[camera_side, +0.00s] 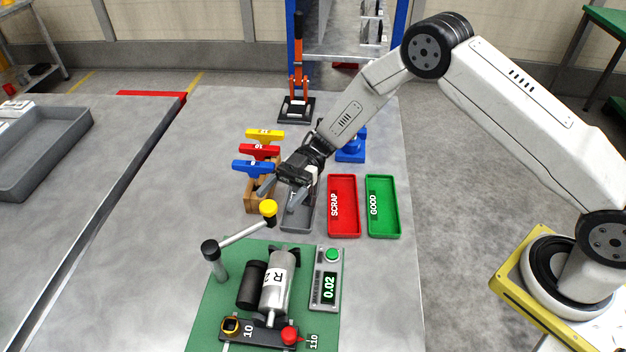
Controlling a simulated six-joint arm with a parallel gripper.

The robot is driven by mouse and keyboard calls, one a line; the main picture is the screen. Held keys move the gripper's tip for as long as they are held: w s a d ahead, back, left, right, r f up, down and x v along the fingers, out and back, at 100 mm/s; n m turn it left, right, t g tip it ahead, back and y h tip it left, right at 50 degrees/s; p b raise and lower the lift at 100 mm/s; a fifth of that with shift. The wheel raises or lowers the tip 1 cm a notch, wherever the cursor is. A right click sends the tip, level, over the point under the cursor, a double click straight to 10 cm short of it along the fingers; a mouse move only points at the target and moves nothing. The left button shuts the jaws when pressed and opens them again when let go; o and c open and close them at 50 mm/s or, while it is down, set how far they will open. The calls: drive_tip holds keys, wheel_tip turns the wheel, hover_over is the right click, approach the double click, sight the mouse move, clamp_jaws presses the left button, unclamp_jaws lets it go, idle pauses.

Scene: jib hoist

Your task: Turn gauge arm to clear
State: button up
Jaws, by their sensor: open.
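The gauge arm (243,235) is a light grey bar on a dark-capped post (211,250) at the left edge of the green mat (207,317). It reaches up and to the right and ends in a yellow knob (268,208). My gripper (279,198) is open and empty, just above and to the right of the yellow knob, with its fingers pointing down-left. I cannot tell whether a finger touches the knob. A silver cylinder (277,283) marked R lies on the mat beside a black cylinder (251,285).
A grey tray (299,220), partly behind my gripper, a red SCRAP tray (343,206) and a green GOOD tray (382,206) stand in a row. Yellow, red and blue T-handled pieces (253,168) stand at a wooden block (258,199).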

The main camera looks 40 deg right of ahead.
drive_tip(key=shift+v, duration=1.25)
drive_tip(key=shift+s+d, duration=0.1)
clamp_jaws()
drive_tip(key=s+d+n+t, duration=0.7)
drive_tip(key=s+n+t, duration=0.2)
drive_tip(key=s+t, duration=0.4)
drive_tip(key=shift+d+t, duration=0.3)
drive_tip(key=shift+t, duration=0.1)
